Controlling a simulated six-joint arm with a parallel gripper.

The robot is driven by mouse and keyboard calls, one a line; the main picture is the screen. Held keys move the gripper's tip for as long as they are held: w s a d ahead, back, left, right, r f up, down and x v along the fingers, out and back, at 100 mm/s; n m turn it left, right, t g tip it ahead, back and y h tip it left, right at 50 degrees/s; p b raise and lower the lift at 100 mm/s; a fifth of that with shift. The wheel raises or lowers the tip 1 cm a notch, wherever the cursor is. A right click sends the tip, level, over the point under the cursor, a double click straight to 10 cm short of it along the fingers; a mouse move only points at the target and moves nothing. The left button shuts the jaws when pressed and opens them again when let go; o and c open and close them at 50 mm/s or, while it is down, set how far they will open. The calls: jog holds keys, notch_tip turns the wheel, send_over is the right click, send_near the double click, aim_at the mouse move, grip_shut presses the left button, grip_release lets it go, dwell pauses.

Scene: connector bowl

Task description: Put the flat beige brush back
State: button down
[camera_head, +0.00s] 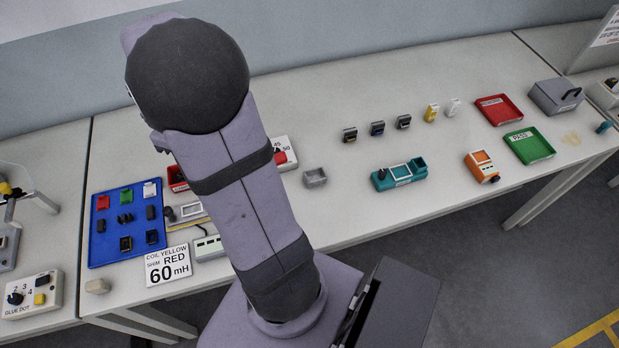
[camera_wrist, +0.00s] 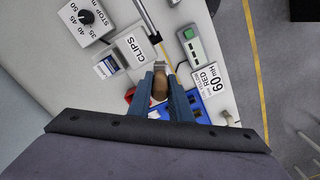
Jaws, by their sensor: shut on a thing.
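My gripper (camera_wrist: 161,92) shows in the wrist view, with two blue fingers shut on a tan-brown piece with a grey end, which looks like the beige brush (camera_wrist: 160,84). The brush points away from the wrist, over the bench between the clips bin and the blue tray. The fingers cover its sides, and I cannot tell whether its end touches anything. In the head view my arm hides the gripper and the brush.
A blue tray (camera_head: 105,248) of coloured parts lies left of my arm, by a 60 mH card (camera_head: 168,265). A clips bin (camera_wrist: 132,47), dial box (camera_wrist: 86,17) and green-and-white device (camera_wrist: 190,46) stand close around.

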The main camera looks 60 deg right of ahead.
jog(key=shift+n, duration=0.6)
jog(key=s+d, duration=0.1)
jog(key=d, duration=0.1)
jog(key=s+d+b, duration=0.1)
jog(key=d, duration=0.1)
jog(key=s+d, duration=0.2)
jog(key=shift+d+r+b, duration=0.1)
jog(key=shift+r+b, duration=0.25)
jog(key=shift+r, duration=0.05)
jog(key=s+d+f+n+b, duration=0.2)
jog(key=s+d+f+b, duration=0.15)
jog(key=s+d, duration=0.4)
jog(key=s+d+f+n+b, duration=0.25)
jog(key=s+d+f, duration=0.25)
jog(key=s+d, duration=0.25)
jog(key=shift+w+d+f+p, duration=0.2)
jog(key=shift+f+p, duration=0.45)
jog(key=shift+f, duration=1.8)
jog(key=shift+w+d+f+p, duration=0.15)
jog(key=shift+f+p, duration=0.5)
jog(key=shift+f, duration=1.75)
jog(key=shift+a+f, duration=0.1)
jog(key=shift+f, duration=0.05)
jog(key=c, duration=1.6)
grip_release()
notch_tip(320, 180, up, 12)
jog(key=shift+r+b, duration=0.15)
jog(key=shift+b, duration=1)
